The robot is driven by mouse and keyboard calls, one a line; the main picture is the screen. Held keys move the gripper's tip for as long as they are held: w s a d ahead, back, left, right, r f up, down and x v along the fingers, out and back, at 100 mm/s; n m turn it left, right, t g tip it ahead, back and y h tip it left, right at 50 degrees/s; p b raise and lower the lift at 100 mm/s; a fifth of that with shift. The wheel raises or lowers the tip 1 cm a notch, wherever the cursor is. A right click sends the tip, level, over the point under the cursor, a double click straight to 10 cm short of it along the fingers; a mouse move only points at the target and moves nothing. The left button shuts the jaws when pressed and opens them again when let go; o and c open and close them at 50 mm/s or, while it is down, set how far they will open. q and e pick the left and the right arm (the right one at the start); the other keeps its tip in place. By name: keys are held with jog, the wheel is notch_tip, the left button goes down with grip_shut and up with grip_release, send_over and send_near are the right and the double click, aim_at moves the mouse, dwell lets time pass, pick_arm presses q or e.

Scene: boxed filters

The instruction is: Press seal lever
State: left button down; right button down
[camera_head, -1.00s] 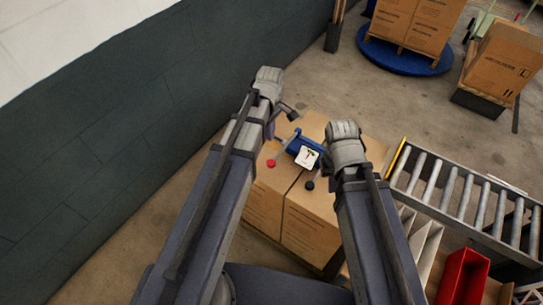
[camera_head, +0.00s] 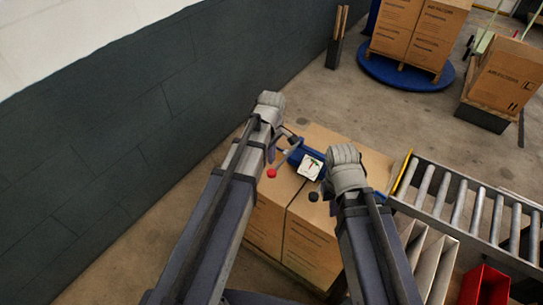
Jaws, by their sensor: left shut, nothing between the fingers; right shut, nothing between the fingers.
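A blue device (camera_head: 296,156) with a white label (camera_head: 309,168) sits on top of the cardboard boxes (camera_head: 313,220). A lever with a red knob (camera_head: 271,173) reaches out on its left side, and one with a black knob (camera_head: 313,196) on its front right. My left gripper (camera_head: 271,104) is at the device's far left, above the boxes' left edge. My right gripper (camera_head: 345,160) is just right of the device. Both are shut and look empty. The fingertips are small and partly hidden, so contact with a lever cannot be told.
A roller conveyor (camera_head: 459,200) with a yellow end runs along the right. A red bin (camera_head: 484,285) stands at the lower right. Stacked boxes (camera_head: 416,28) sit on a blue round base (camera_head: 376,62) at the back. A dark wall (camera_head: 120,130) closes the left side.

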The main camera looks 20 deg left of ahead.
aim_at(271, 173)
pick_arm(q)
notch_tip(271, 173, down, 6)
jog(key=b, duration=0.4)
jog(key=shift+r+b, duration=0.15)
jog(key=shift+b, duration=0.15)
jog(key=shift+s+f+b, duration=0.15)
jog(key=shift+f+b, duration=0.15)
notch_tip(271, 173, down, 6)
jog(key=t+b, duration=0.2)
jog(key=b, duration=0.4)
jog(key=shift+h+b, duration=0.4)
jog(key=shift+s+f, duration=0.1)
jog(key=shift+s, duration=0.15)
